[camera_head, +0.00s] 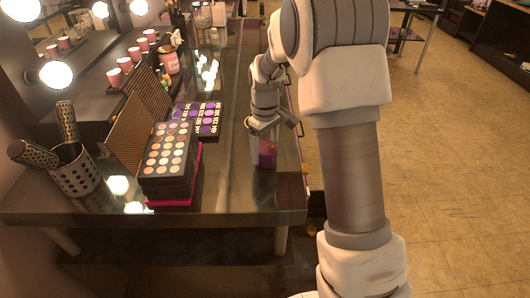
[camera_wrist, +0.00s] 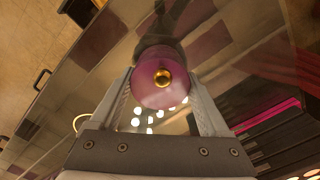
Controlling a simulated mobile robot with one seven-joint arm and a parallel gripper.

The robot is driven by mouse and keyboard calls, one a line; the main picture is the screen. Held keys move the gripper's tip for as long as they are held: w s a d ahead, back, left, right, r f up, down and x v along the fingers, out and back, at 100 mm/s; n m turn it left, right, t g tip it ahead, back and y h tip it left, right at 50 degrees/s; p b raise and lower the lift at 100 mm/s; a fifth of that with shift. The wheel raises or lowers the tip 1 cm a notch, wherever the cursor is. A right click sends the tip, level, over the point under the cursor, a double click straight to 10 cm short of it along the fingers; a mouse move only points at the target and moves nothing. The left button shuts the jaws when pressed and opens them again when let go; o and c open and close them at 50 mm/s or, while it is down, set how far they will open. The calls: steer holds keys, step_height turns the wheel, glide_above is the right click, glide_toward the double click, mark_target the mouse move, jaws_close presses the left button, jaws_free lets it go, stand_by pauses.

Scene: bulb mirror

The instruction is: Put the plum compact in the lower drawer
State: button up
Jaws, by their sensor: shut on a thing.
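The plum compact (camera_wrist: 152,97), round with a gold centre, sits between the two fingers of my gripper (camera_wrist: 162,82) in the wrist view. My gripper is shut on it. In the head view my gripper (camera_head: 268,136) points down near the right edge of the dark table (camera_head: 235,190), with the plum compact (camera_head: 267,157) below it. I cannot tell whether the compact touches the tabletop. The lower drawer cannot be made out clearly. Dark handles (camera_wrist: 41,80) show at the left of the wrist view.
An eyeshadow palette stack (camera_head: 168,160) stands left of my gripper, with a purple palette (camera_head: 207,116) behind it. A perforated brush cup (camera_head: 76,172) is at the far left. Lit bulbs (camera_head: 55,74) line the mirror. Open floor (camera_head: 450,150) lies to the right.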

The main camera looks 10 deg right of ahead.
steer(key=shift+r, duration=0.6)
step_height(320, 180, up, 3)
steer(key=shift+f, duration=0.15)
steer(key=s+d+r, duration=0.6)
steer(key=d+r, duration=0.1)
steer(key=d, duration=0.3)
